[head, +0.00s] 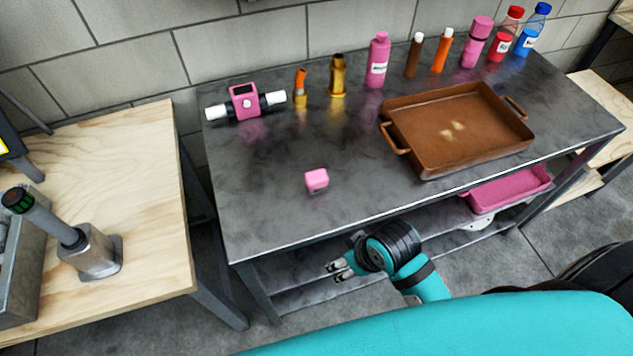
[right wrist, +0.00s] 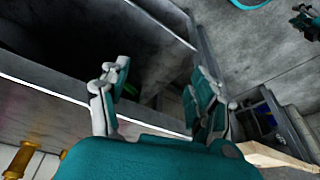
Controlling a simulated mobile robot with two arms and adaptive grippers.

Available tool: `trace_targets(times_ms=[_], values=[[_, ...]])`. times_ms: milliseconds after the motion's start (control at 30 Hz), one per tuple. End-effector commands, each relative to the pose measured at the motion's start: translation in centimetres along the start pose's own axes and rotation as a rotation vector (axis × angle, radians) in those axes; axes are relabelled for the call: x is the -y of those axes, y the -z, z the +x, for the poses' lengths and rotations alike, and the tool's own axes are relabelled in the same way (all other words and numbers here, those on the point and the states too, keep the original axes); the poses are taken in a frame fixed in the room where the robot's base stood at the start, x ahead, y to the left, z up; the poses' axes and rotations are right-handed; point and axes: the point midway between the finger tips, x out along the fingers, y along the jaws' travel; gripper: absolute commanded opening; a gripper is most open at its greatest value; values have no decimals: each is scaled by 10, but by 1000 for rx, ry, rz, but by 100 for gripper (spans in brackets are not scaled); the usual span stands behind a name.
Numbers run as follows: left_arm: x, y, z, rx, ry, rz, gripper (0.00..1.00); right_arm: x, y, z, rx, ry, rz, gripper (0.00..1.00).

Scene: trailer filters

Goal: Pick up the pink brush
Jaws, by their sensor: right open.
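I cannot make out a clear brush shape in either view. A small pink block (head: 316,180) lies alone near the front of the dark metal table (head: 265,205); I cannot tell whether it is the brush. My right gripper (head: 336,270) is open and empty. It is in front of the table, beside its front edge and below the top, pointing left. Its two spread fingers also show in the right wrist view (right wrist: 158,88), with nothing between them. My left gripper is not clearly seen in either view.
A brown pan (head: 455,130) stands on the table's right half. A pink device with white ends (head: 245,102), a pink bottle (head: 377,60) and several other items line the back. A pink tray (head: 508,187) is on the lower shelf. A wooden table (head: 135,190) stands left.

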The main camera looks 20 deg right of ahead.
Motion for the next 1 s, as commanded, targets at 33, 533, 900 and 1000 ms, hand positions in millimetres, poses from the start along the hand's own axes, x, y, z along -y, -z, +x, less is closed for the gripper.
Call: trace_targets(times_ms=[33, 533, 900, 1000], values=[[0, 0, 3, 0, 0, 0, 33, 3, 6, -12, -15, 7, -20, 63], [0, -1, 4, 0, 0, 0, 33, 37, 95, -32, -38, 152, -441, 63], [0, -1, 5, 1, 0, 0, 33, 9, 194, -76, 120, 183, -1000, 63], [0, -1, 5, 0, 0, 0, 33, -11, 215, -99, 189, 175, -1106, 63]])
